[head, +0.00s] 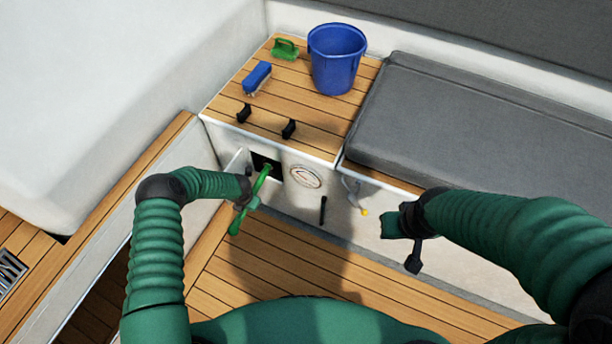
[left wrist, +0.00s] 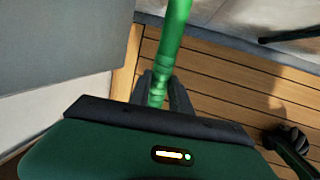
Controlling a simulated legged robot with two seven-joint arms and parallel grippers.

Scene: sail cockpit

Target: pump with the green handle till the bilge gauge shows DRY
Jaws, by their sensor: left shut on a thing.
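The green pump handle (head: 262,180) sticks out of a dark square opening in the white locker front. My left gripper (head: 246,204) is shut on it, and in the left wrist view the green handle (left wrist: 172,45) runs up from between the fingers (left wrist: 160,88). The round bilge gauge (head: 305,176) sits on the locker front just right of the opening. Its dial is too small to read. My right gripper (head: 402,240) is away to the right, in front of the locker, and holds nothing I can see. Its finger opening is not clear.
On the wooden locker top (head: 300,105) stand a blue bucket (head: 336,60), a blue brush (head: 257,78), a green scrubber (head: 286,48) and two black fittings. A grey cushion (head: 480,120) lies to the right. A yellow-tipped hook (head: 362,209) juts from the locker front.

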